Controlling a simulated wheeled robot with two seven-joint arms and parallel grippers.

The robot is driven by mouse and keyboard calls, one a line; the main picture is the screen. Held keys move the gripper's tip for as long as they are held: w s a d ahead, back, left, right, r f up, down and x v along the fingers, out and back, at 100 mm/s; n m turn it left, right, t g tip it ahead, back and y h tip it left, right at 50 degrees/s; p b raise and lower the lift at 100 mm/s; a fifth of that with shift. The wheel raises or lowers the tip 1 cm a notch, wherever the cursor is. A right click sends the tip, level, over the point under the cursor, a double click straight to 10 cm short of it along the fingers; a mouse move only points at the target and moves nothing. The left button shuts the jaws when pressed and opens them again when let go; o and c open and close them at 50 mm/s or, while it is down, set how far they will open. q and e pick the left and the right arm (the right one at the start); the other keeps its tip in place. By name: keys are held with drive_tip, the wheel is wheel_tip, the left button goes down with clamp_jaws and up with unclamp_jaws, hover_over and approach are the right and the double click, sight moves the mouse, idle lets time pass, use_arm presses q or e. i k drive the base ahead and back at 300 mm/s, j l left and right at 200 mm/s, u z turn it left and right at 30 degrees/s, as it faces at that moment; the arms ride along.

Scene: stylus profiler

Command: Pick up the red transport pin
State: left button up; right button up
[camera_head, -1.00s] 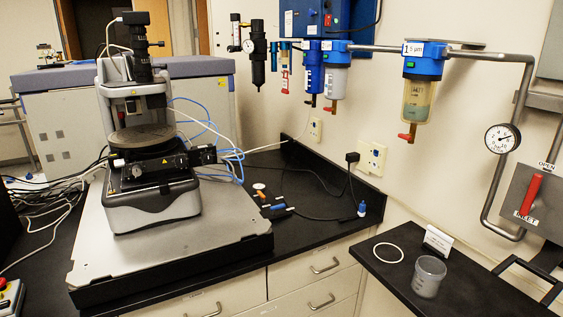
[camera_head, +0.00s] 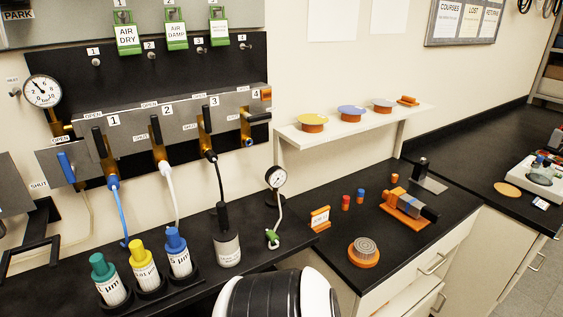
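A small upright red peg (camera_head: 346,202) stands on the black counter, left of a small blue peg (camera_head: 361,195). It looks like the red transport pin, but it is too small to be certain. A small orange piece (camera_head: 394,179) is farther right. An orange fixture (camera_head: 407,208) with a grey and black cylinder on it lies to the right of the pegs. Neither of my grippers is in view, and nothing touches the red peg.
An orange sign (camera_head: 320,218) and a round orange-based part (camera_head: 364,252) stand near the red peg. A gauge (camera_head: 276,178) on a stand and several capped bottles are to the left. A white shelf (camera_head: 360,127) hangs above. Bare counter lies around the pegs.

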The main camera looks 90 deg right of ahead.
sight(346, 199)
drive_tip(key=z, duration=3.25)
drive_tip(key=i+l, duration=0.1)
drive_tip(key=l, duration=0.45)
